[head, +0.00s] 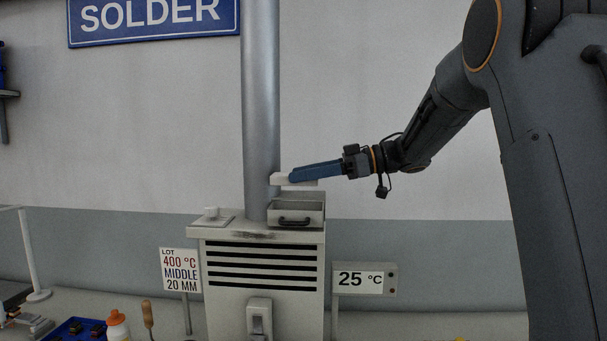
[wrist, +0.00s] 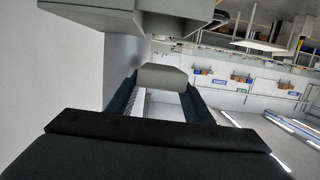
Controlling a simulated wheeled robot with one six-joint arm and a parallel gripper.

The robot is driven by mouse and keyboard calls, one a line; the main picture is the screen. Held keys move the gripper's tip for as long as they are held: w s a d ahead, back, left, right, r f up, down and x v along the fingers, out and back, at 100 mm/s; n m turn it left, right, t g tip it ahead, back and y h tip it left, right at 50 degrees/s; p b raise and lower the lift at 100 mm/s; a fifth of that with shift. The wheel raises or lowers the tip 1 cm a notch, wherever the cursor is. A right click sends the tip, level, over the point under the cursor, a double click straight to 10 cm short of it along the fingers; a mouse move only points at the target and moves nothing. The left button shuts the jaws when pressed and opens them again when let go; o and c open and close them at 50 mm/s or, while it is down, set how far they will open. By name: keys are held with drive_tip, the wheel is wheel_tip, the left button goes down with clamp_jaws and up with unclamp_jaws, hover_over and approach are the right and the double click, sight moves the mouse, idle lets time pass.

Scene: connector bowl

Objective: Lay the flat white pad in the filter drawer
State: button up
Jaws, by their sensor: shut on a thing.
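The flat white pad (head: 279,179) is held in my gripper (head: 292,177), in the air above the filter drawer (head: 297,215). The drawer is a grey open-topped tray with a dark handle on its front, on top of the pale cabinet. In the head view there is a gap between the pad and the drawer rim. In the wrist view the pad's pale end (wrist: 162,77) shows between the two fingers of my gripper (wrist: 160,92). The inside floor of the drawer is mostly hidden.
A metal pipe (head: 261,110) rises just behind. A bottle (head: 117,326) stands lower left.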

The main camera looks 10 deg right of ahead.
drive_tip(key=shift+s+d+r+p, duration=0.1)
drive_tip(key=shift+d+p, duration=0.05)
drive_tip(key=shift+p, duration=0.3)
drive_tip(key=shift+f+b, duration=0.6)
drive_tip(key=shift+f, duration=2)
drive_tip(key=o, duration=1.1)
drive_tip(key=shift+d, duration=0.1)
drive_tip(key=b+v, duration=0.3)
drive_tip(key=v, duration=0.4)
drive_tip(key=shift+d+r, duration=0.15)
drive_tip(key=shift+d, duration=0.15)
